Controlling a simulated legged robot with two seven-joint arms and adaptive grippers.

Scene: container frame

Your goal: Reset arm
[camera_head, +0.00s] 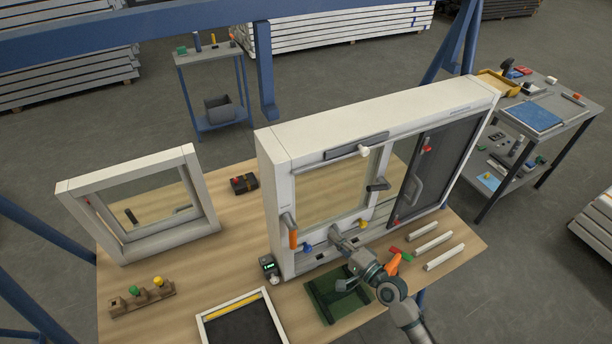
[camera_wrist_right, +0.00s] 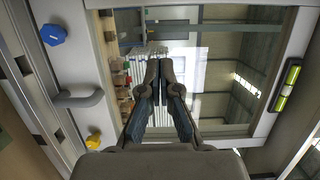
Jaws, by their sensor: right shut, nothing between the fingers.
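My right arm comes in from the bottom right of the head view. Its gripper (camera_head: 336,232) is in front of the lower part of the large white container frame (camera_head: 268,165), near the blue knob (camera_head: 307,248). In the right wrist view the right gripper (camera_wrist_right: 159,62) is shut with its fingertips together and nothing between them. It points at the frame's glass pane (camera_wrist_right: 215,60). Whether the fingertips touch the frame cannot be told. My left gripper does not show in either view.
The wooden table (camera_head: 240,272) also bears a smaller white frame (camera_head: 70,190), a green tray (camera_head: 325,303), a dark white-rimmed tray (camera_head: 206,325) and several white bars (camera_head: 432,237). A handle (camera_wrist_right: 80,99) and a yellow knob (camera_wrist_right: 94,141) sit close by the right gripper. A blue beam (camera_head: 265,70) stands behind.

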